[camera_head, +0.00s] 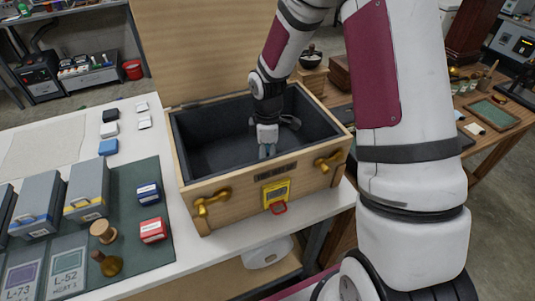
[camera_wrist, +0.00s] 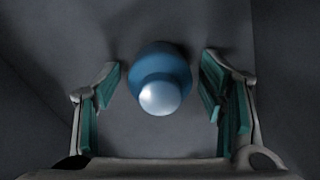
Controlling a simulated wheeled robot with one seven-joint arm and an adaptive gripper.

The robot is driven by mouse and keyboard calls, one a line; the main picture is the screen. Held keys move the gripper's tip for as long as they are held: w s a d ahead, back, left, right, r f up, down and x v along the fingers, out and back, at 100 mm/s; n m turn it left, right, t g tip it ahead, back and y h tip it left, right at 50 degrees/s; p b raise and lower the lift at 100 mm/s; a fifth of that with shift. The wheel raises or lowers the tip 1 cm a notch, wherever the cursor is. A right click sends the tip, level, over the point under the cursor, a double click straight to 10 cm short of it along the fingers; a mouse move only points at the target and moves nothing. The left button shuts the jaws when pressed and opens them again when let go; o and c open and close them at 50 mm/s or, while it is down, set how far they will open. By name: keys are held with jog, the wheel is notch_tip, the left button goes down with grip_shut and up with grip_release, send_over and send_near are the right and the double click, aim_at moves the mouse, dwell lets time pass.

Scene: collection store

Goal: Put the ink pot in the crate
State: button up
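The crate (camera_head: 245,190) is a wooden chest with a dark lining, standing open on the white table in the head view. My gripper (camera_head: 267,150) reaches down inside it, near its front wall. In the wrist view, a round blue pot with a pale shiny cap, which looks like the ink pot (camera_wrist: 160,82), sits between the two fingers of my gripper (camera_wrist: 160,88). The fingers are spread, with a gap on each side of the pot. Dark lining surrounds the pot. In the head view I cannot clearly make out the pot.
The crate's raised lid (camera_head: 200,45) stands behind it. A dark green mat (camera_head: 140,215) at left holds grey boxes, a blue box (camera_head: 148,193), a red box (camera_head: 153,230) and wooden-handled stamps. My arm covers much of the right side. A wooden table with a tray (camera_head: 490,113) stands beyond.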

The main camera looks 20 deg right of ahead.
aim_at(268, 149)
notch_tip(268, 149, up, 13)
jog(key=s+a+r+m+t, duration=0.1)
jog(key=s+r+m+t, duration=0.1)
jog(key=s+r+m, duration=0.4)
jog(key=s+a+r+m+t, duration=0.2)
jog(key=s+r+m, duration=0.5)
jog(key=s+r, duration=0.4)
jog(key=shift+s+m+t+b, duration=0.35)
jog(key=shift+s+t, duration=0.45)
jog(key=shift+s, duration=1.7)
